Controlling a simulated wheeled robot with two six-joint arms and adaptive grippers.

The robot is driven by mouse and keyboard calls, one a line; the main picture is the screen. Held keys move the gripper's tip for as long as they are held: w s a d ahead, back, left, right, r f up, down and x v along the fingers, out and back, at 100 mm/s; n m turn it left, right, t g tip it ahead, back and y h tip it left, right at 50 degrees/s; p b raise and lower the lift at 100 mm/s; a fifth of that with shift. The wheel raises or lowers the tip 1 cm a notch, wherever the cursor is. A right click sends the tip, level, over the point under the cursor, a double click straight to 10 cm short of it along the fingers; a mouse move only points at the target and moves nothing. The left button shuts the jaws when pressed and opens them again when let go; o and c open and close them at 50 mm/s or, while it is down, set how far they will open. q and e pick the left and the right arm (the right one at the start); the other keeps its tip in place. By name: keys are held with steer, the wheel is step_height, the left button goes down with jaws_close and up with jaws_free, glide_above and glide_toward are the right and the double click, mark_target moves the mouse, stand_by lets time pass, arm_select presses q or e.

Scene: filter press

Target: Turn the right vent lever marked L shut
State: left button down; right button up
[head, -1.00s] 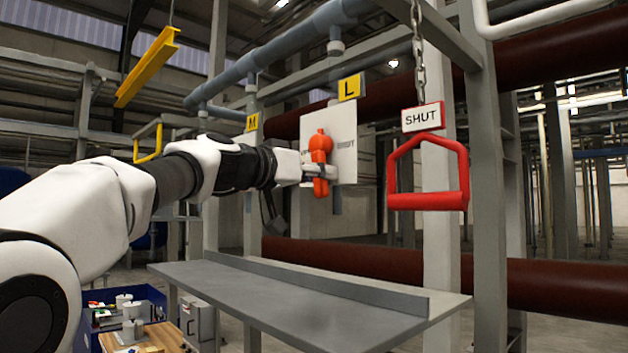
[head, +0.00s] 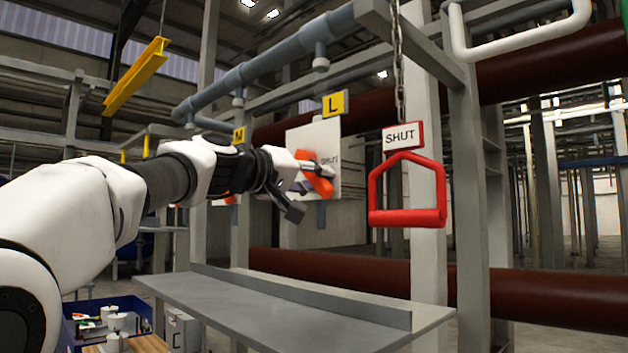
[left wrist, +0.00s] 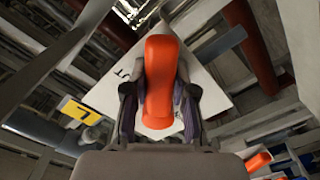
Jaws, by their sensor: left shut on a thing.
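The orange vent lever (head: 319,184) sits on a white plate (head: 327,136) under the yellow L sign (head: 335,103). It is tilted, running from upper left to lower right, and partly covered by my gripper. The plate has lettering at its right side, partly hidden. My left gripper (head: 312,170) is closed around the lever. In the left wrist view the orange lever (left wrist: 160,80) stands between the two dark fingers (left wrist: 160,105), which press on both sides. My right gripper is not in view.
A red handle (head: 407,215) with a SHUT tag (head: 403,136) hangs on a chain to the right. A grey shelf (head: 270,307) lies below. A yellow M sign (head: 239,135) stands farther left, and another orange lever (left wrist: 258,161) shows in the left wrist view.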

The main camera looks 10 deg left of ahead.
mark_target(312, 178)
arm_select(q)
steer(key=shift+s+a+r, duration=0.1)
steer(key=shift+r, duration=0.25)
steer(key=c, duration=1)
jaws_free()
steer(key=shift+o, duration=0.4)
steer(key=shift+w+d+f, duration=0.2)
steer(key=shift+f, duration=0.05)
steer(key=v, duration=0.7)
steer(key=shift+a, duration=0.1)
steer(key=shift+s, duration=0.1)
steer(key=shift+s, duration=0.1)
